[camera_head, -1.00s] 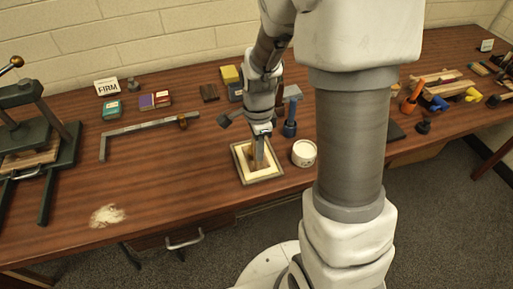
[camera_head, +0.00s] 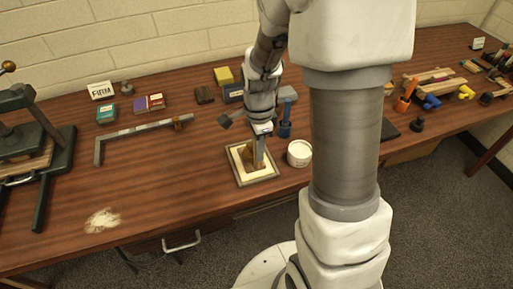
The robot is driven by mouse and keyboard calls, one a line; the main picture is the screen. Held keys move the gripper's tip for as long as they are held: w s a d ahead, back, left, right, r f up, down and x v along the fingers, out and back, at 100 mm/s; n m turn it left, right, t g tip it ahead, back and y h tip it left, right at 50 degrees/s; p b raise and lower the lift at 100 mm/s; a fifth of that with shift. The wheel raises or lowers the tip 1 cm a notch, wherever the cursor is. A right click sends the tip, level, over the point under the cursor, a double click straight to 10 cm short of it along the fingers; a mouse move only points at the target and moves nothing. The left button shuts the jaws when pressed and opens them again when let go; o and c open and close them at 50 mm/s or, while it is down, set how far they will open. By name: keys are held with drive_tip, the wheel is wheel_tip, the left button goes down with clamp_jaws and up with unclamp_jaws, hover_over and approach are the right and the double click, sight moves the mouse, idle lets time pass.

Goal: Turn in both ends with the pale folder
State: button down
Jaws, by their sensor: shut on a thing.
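A shallow square tray or frame (camera_head: 235,163) with a grey rim lies near the table's front edge. Inside it is a cream sheet (camera_head: 240,174) with brown material standing or lying at its middle; the details are too small to tell. My gripper (camera_head: 260,150) points down over the right part of this work. It is shut on a slim thing, which I take for the pale folder; its outline is mostly hidden by the fingers and the brown material. I cannot tell whether its tip touches the work, or how the two ends lie.
A round white tub (camera_head: 299,154) stands just right of the tray. A metal square (camera_head: 140,133) lies to the left, near a green press (camera_head: 55,150).

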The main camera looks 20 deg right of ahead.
drive_tip(key=shift+d, duration=0.35)
drive_tip(key=shift+d, duration=0.25)
drive_tip(key=shift+d, duration=0.15)
idle(0.4)
drive_tip(key=shift+d, duration=0.25)
drive_tip(key=shift+r, duration=0.1)
idle(0.3)
wheel_tip(320, 180, up, 7)
drive_tip(key=p, duration=0.5)
drive_tip(key=shift+f+p, duration=0.2)
drive_tip(key=shift+p, duration=0.15)
